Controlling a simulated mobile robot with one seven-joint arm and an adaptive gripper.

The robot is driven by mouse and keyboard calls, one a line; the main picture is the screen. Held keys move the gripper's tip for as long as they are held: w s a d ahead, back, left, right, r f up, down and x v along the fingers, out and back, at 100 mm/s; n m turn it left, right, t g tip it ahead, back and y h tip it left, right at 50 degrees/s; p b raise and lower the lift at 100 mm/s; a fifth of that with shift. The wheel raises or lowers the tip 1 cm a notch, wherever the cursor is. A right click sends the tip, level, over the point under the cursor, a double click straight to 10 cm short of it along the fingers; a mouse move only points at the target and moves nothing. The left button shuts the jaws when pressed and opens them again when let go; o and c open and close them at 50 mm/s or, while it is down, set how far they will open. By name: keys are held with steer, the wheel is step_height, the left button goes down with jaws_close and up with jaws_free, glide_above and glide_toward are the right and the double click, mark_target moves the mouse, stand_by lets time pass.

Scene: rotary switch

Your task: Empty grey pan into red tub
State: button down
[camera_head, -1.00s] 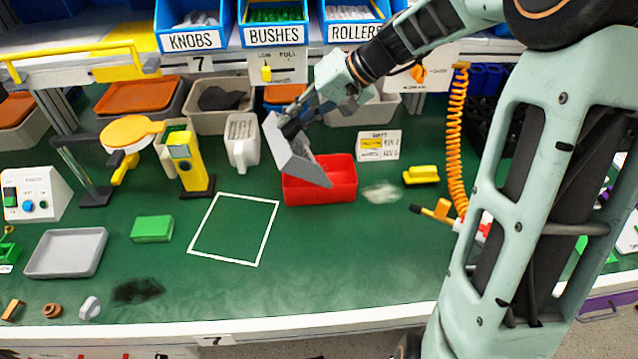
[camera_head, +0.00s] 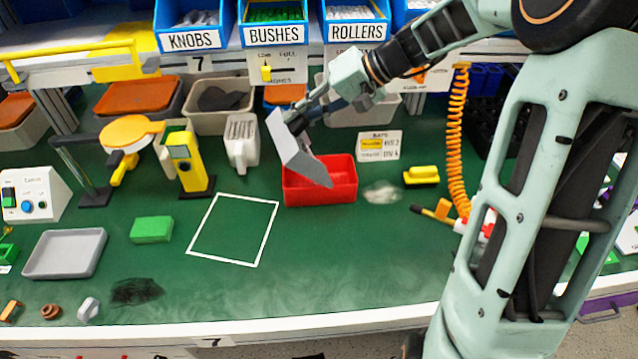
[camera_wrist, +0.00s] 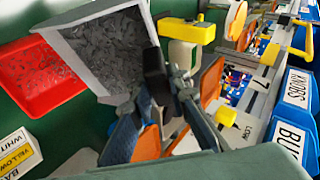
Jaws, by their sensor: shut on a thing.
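My gripper (camera_head: 290,122) is shut on the rim of the grey pan (camera_head: 296,156). The pan is tilted steeply, with its lower end over the red tub (camera_head: 320,192). In the wrist view the pan (camera_wrist: 75,28) shows grey shavings or scraps across its inside. The red tub (camera_wrist: 14,66) beside it there also has grey bits in it. In the head view the pan hides part of the tub's inside. My gripper's dark fingers (camera_wrist: 155,75) meet the pan's wall in the wrist view.
A grey-white jug (camera_head: 242,143) and a yellow device (camera_head: 188,165) stand left of the pan. A small sign (camera_head: 379,146) stands behind the tub on the right. A pale heap (camera_head: 382,192) lies right of the tub. The white-outlined square (camera_head: 233,230) is empty.

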steer(key=shift+d, duration=0.15)
steer(key=shift+w+d+r+y, duration=0.15)
steer(key=shift+d+y, duration=0.3)
steer(key=shift+y, duration=0.05)
steer(key=shift+d, duration=0.1)
stand_by(0.3)
steer(key=shift+w+d+r+y, duration=0.1)
steer(key=shift+w+d+y, duration=0.1)
steer(key=shift+d+y, duration=0.35)
steer(key=shift+d, duration=0.1)
steer(key=shift+w+d+m+y+b, duration=0.15)
steer(key=shift+d+m+y+b, duration=0.2)
steer(key=shift+d, duration=0.25)
steer(key=shift+a, duration=0.1)
stand_by(1.1)
